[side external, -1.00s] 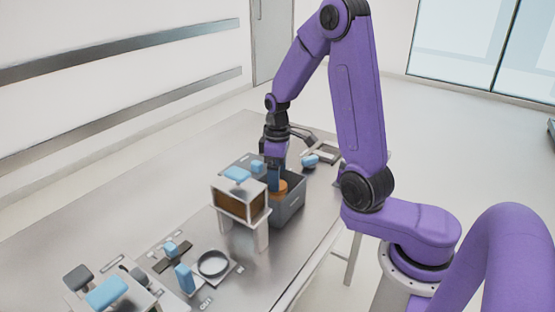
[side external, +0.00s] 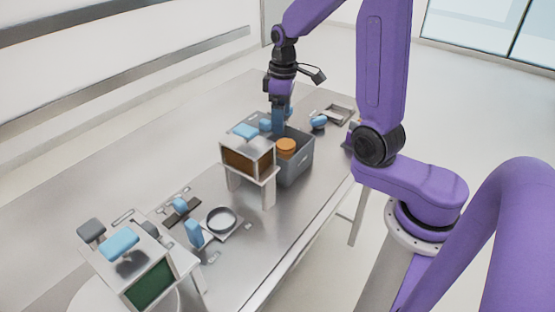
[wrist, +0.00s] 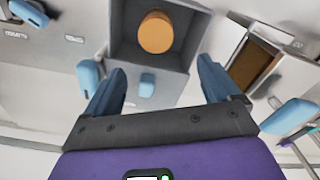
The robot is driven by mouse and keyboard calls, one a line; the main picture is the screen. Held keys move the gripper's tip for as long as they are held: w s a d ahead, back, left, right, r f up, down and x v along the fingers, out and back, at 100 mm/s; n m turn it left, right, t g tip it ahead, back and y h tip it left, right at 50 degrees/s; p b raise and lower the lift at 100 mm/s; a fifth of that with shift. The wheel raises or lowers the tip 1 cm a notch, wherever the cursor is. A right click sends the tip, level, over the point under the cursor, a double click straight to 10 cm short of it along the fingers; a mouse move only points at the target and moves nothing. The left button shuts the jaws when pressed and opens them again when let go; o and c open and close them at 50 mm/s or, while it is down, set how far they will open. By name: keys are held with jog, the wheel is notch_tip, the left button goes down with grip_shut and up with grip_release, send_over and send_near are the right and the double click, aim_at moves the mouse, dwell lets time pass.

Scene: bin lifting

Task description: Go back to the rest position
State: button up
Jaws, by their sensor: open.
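My gripper (side external: 279,118) is above the grey bin (side external: 297,164) in the side external view, with its blue fingers pointing down. An orange round object (side external: 286,146) is in the grey bin, apart from the fingers. The wrist view also shows the orange object (wrist: 155,32) inside the dark bin (wrist: 190,22).
A raised box with a brown front (side external: 240,161) and a blue handle stands left of the bin. A round dish (side external: 221,220), blue-handled pieces and a box with a green front (side external: 150,287) are nearer the camera. A small frame (side external: 340,113) lies behind the bin.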

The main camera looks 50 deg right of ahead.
jog(key=s+a+r+n+t+y, duration=0.1)
jog(key=s+a+r+n+y, duration=0.2)
jog(key=a+r, duration=0.6)
jog(key=s+a+f+n+h, duration=0.1)
jog(key=s+f+n, duration=0.1)
jog(key=s, duration=0.8)
jog(key=s+a+f+n+g+h, duration=0.1)
jog(key=s+f, duration=0.3)
jog(key=s, duration=0.6)
jog(key=shift+s+a+f+n+h, duration=0.25)
jog(key=shift+s+f+n+h, duration=0.15)
jog(key=shift+n, duration=0.5)
